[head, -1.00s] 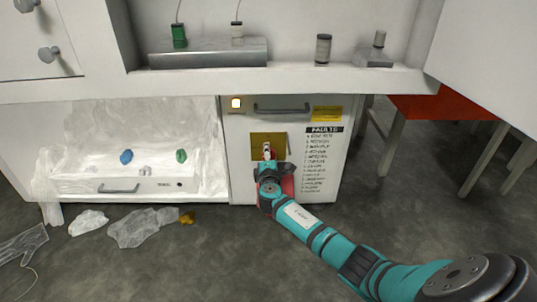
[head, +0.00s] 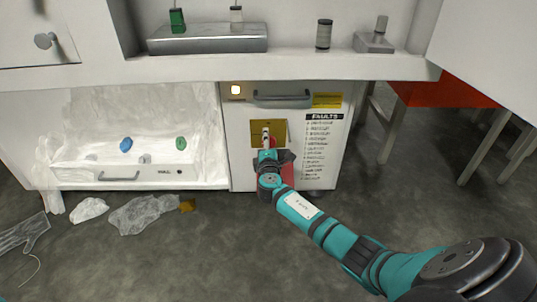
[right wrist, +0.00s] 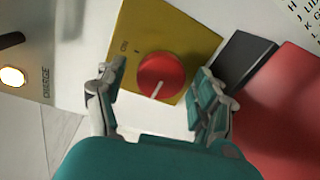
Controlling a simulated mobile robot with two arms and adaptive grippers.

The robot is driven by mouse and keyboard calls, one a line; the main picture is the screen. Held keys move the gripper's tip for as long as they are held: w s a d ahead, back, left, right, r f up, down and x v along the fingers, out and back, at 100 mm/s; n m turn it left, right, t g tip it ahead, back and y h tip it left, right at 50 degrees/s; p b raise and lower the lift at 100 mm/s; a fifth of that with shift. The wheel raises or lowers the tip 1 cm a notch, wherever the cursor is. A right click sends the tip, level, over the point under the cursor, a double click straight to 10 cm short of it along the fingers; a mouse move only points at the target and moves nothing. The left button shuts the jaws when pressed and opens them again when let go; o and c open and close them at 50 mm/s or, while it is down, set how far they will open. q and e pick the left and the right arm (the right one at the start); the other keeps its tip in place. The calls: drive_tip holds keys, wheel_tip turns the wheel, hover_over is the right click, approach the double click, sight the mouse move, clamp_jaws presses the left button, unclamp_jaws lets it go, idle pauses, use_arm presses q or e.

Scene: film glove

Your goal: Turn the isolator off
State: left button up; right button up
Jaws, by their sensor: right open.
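The isolator is a red round knob (right wrist: 161,76) with a white pointer line, on a yellow plate (right wrist: 176,30) marked "ON". In the right wrist view the pointer line slants toward the lower left, away from the "ON" lettering. In the head view the yellow plate (head: 279,127) is on the white cabinet front, with the knob mostly hidden behind my gripper. My right gripper (right wrist: 153,78) is open, one finger on each side of the knob, with visible gaps; it also shows in the head view (head: 266,137). My left gripper is not in view.
A lit charge lamp (head: 236,90) and a grey handle (head: 282,97) are above the plate. A faults list (head: 323,150) is at its right. A red box (right wrist: 280,115) and a dark block (right wrist: 240,60) are close to my right finger. Plastic scraps (head: 143,214) lie on the floor.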

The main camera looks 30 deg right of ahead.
drive_tip(key=f+v, duration=0.1)
drive_tip(key=v, duration=1)
drive_tip(key=shift+r, duration=0.45)
drive_tip(key=shift+w, duration=0.1)
